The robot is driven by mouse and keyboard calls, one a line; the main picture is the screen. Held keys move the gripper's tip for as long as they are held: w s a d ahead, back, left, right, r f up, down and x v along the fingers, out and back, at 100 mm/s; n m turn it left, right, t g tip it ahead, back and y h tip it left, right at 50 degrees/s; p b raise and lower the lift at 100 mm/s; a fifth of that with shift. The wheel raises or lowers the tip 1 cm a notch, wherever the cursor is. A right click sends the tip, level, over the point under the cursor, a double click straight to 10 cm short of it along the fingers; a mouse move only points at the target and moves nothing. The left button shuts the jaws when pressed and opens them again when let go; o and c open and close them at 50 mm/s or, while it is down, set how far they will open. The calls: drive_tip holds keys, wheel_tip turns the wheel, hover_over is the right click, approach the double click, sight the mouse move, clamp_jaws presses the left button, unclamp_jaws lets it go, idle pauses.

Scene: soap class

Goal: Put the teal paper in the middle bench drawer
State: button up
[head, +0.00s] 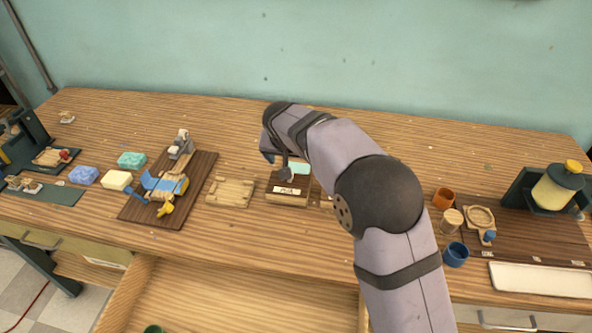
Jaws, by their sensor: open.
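My gripper (284,172) is open, low over the holder and just left of the teal patch. My wrist and forearm hide part of the holder and whatever lies right behind it. I cannot tell whether the fingers touch the paper. The middle bench drawer (240,300) is pulled open at the front edge and shows a bare wooden floor.
A green round thing (154,328) sits at the drawer's front left. Left of the holder are a wooden tray (230,192), a dark board (196,190) with a blue and yellow tool, and several soap blocks. Cups (455,254) and a white tray (540,280) stand right of my arm.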

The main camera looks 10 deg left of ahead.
sight(296, 169)
drive_tip(key=shift+p+x, duration=0.9)
drive_tip(key=shift+x, duration=2.25)
drive_tip(key=shift+s, duration=0.1)
drive_tip(key=shift+c, duration=0.2)
drive_tip(key=c, duration=1.2)
drive_tip(key=shift+o, duration=0.2)
wheel_tip(296, 169, up, 10)
drive_tip(key=b, duration=0.1)
